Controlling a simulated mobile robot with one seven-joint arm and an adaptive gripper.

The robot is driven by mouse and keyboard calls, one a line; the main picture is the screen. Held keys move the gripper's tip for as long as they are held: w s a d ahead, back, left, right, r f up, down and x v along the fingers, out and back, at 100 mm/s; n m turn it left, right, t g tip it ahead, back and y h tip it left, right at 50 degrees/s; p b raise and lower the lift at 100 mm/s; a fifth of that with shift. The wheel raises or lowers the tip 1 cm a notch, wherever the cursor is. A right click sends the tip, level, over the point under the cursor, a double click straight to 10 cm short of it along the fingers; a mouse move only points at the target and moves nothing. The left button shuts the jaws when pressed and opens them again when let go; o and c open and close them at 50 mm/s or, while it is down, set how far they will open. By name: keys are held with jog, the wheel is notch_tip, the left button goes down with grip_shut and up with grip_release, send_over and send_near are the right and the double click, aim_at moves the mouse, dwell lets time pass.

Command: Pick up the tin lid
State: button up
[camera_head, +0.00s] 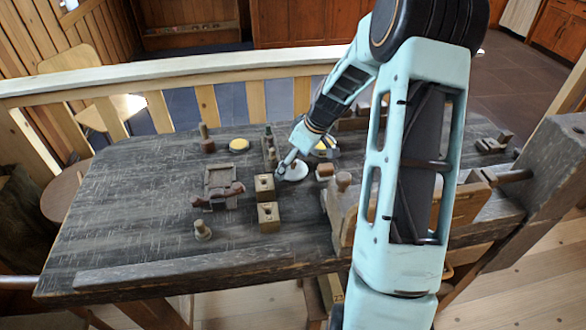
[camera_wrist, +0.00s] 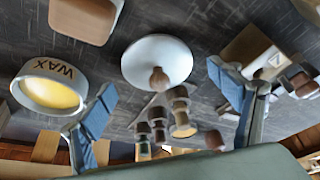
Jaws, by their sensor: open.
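The tin lid is a pale round disc with a small brown knob. It lies on the dark workbench in the head view (camera_head: 296,173) and shows whole in the wrist view (camera_wrist: 150,50). My gripper (camera_head: 285,164) is just above the bench at the lid's left side in the head view. In the wrist view my gripper (camera_wrist: 160,85) is open, with its blue-padded fingers apart and the lid seen between and beyond them. Nothing is held. The open wax tin (camera_wrist: 50,88), marked WAX with yellow inside, stands beside the lid, partly behind my arm in the head view (camera_head: 325,152).
Turned spools (camera_wrist: 180,112) stand close to the lid. Wooden blocks (camera_head: 268,217) with holes, a brown clamp-like tool (camera_head: 222,187) and a yellow disc (camera_head: 239,145) sit left of it. A wooden vise (camera_head: 343,205) is at the front right.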

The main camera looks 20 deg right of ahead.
jog(key=shift+w+f, duration=0.1)
jog(key=shift+f, duration=0.15)
jog(key=shift+c, duration=0.5)
jog(key=c, duration=0.9)
jog(key=shift+c, duration=0.2)
jog(key=shift+r, duration=0.1)
